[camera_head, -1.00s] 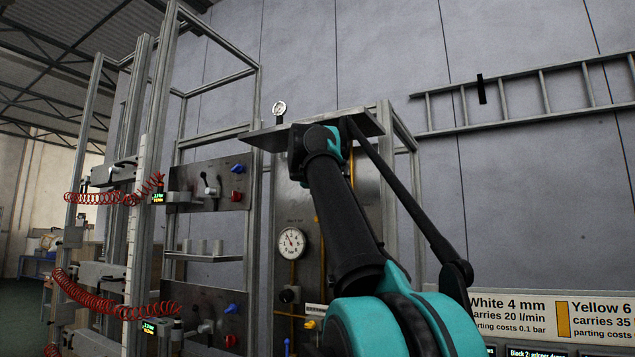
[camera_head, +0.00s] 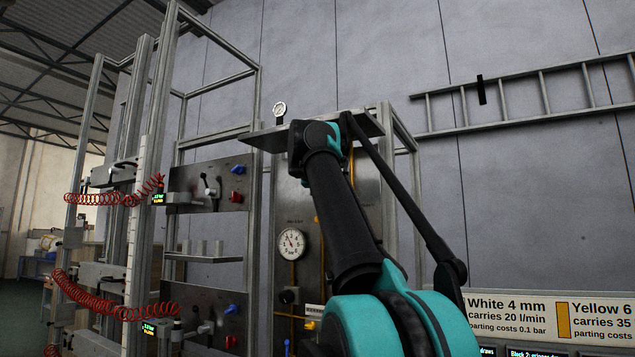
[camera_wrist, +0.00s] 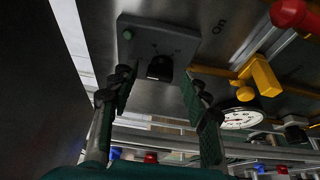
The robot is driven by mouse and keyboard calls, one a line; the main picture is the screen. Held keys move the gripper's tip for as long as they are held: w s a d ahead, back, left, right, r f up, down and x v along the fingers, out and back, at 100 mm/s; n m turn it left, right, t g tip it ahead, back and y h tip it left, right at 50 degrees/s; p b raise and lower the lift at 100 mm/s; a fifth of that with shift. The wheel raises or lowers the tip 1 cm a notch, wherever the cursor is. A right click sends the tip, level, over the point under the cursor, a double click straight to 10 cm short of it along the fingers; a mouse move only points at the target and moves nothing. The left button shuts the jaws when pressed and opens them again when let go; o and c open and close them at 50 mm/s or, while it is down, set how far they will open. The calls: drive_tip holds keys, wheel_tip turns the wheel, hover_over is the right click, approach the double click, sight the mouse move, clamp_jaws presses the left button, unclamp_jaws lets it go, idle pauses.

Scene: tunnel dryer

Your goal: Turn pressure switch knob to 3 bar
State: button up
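In the wrist view, a black knob (camera_wrist: 160,67) sits on a dark grey box (camera_wrist: 182,40) with a small green round part at its left. Marks around the knob are too small to read. My gripper (camera_wrist: 157,82) is open, with one finger on each side of the knob and gaps between. The fingertips reach close to the box, and no clear contact shows. In the head view my gripper and the knob are hidden behind my arm.
A round dial gauge (camera_head: 291,243) is on the steel panel left of my arm; another gauge (camera_wrist: 240,118) shows in the wrist view. A yellow fitting (camera_wrist: 262,76) and a red knob (camera_wrist: 290,14) lie right of the box. A metal shelf (camera_head: 262,138) overhangs the panel.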

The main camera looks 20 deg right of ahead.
drive_tip(key=v, duration=1.2)
idle(0.6)
